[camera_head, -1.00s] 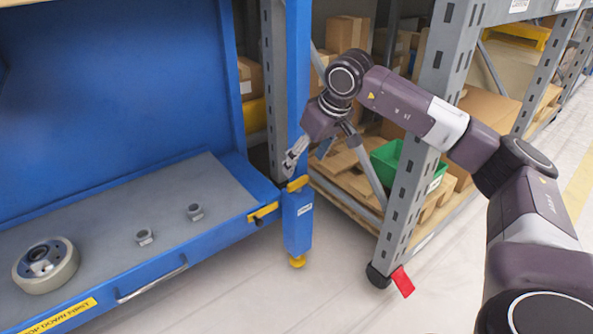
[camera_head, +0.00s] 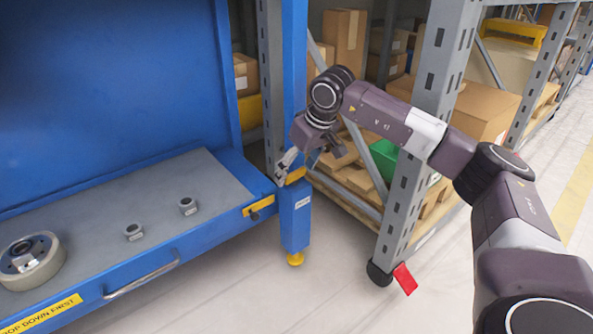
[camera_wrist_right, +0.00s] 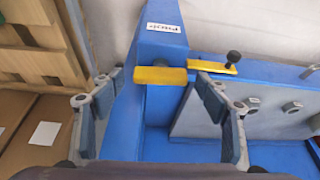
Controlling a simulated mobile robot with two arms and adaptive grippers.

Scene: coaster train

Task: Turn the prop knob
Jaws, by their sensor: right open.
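The yellow knob bar (camera_head: 295,175) sits on the blue post (camera_head: 295,215), just above a white label. In the right wrist view the yellow bar (camera_wrist_right: 160,77) lies across the post, between the spread fingers. My right gripper (camera_head: 281,178) is open beside the bar at the post's upper part. In the right wrist view the gripper (camera_wrist_right: 155,74) has one finger on each side of the bar. I cannot tell whether either finger touches it. My left gripper is not in view.
A second yellow lever (camera_head: 259,206) with a black knob (camera_wrist_right: 233,56) is on the blue bench edge. A wheel (camera_head: 31,262) and two nuts (camera_head: 133,231) lie on the grey bench top (camera_head: 90,205). A grey rack upright (camera_head: 425,130) stands right of the post.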

